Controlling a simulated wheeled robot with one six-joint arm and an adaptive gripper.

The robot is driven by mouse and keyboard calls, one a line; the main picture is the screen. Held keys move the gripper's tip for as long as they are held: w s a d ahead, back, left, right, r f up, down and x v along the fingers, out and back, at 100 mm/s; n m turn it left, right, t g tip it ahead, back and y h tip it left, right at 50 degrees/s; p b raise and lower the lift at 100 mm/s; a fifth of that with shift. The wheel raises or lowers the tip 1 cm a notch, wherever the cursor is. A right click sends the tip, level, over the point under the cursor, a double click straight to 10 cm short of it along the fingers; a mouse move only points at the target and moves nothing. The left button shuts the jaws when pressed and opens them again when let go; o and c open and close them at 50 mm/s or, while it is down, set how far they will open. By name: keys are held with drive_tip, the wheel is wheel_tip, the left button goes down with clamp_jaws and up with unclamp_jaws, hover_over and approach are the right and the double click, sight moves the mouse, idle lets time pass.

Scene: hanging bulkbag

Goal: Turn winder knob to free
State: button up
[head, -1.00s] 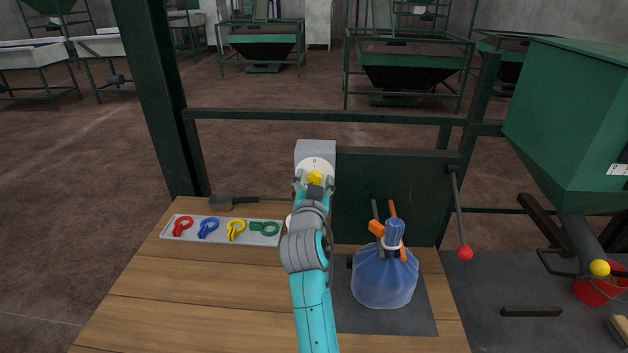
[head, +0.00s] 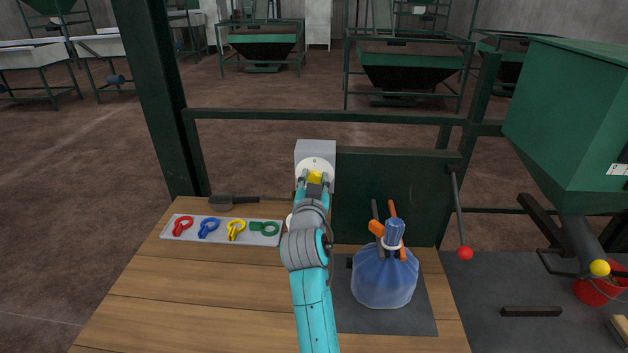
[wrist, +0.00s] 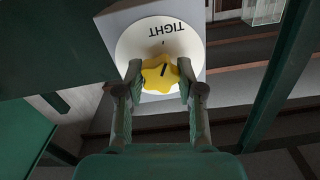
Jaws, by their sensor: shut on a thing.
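The yellow star-shaped winder knob (wrist: 158,76) sits on a round white dial (wrist: 135,43) fixed to a grey box. In the wrist view the dial reads "TIGHT", upside down, with a small tick by it. A short black mark on the knob points roughly toward that side. My gripper (wrist: 160,88) has one finger on each side of the knob and is shut on it. In the head view the knob (head: 315,177) shows between the fingertips of my gripper (head: 315,181), partly hidden. Any other label on the dial is hidden or unreadable.
A red-ended lever (head: 464,253) is at right. The front left tabletop is clear.

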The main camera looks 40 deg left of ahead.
drive_tip(key=n, duration=0.4)
drive_tip(key=shift+n, duration=0.4)
drive_tip(key=n, duration=0.5)
drive_tip(key=shift+a, duration=0.1)
drive_tip(key=n, duration=0.5)
drive_tip(key=shift+n, duration=0.4)
drive_tip(key=n, duration=0.4)
drive_tip(key=shift+f+n, duration=0.1)
drive_tip(key=shift+n, duration=0.2)
drive_tip(key=n, duration=0.5)
drive_tip(key=shift+f, duration=0.1)
drive_tip(key=n, duration=1.4)
drive_tip(key=shift+f, duration=0.15)
drive_tip(key=shift+n, duration=0.5)
